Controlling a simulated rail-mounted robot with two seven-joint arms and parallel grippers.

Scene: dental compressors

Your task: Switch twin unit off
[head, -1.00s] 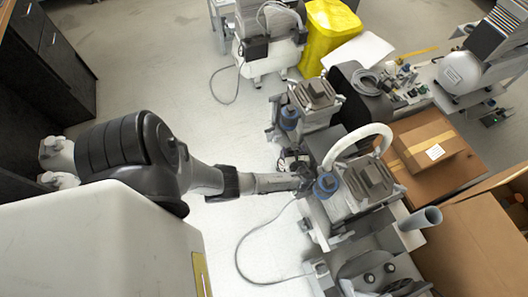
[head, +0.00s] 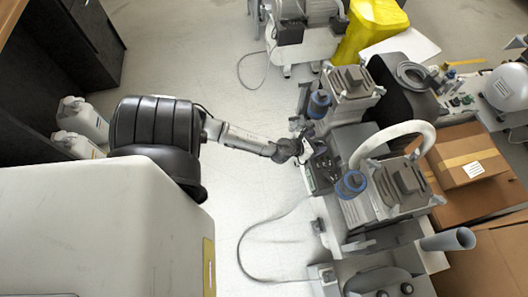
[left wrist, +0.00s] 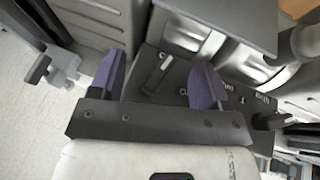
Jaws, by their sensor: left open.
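The twin unit has two grey ribbed motor heads, a far one (head: 350,82) and a near one (head: 400,184), each with a blue-capped filter beside it. A dark control box (head: 322,174) sits between them on the unit's left side. My left gripper (head: 307,149) is at this box and partly hides it. In the left wrist view, the two purple fingers (left wrist: 158,84) are open over the dark panel (left wrist: 150,97). A small grey lever-like part (left wrist: 158,74) shows between the fingers, with nothing gripped. I cannot tell its switch position. My right gripper is out of view.
A cable (head: 240,250) lies on the floor left of the unit. The floor at left centre is clear.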

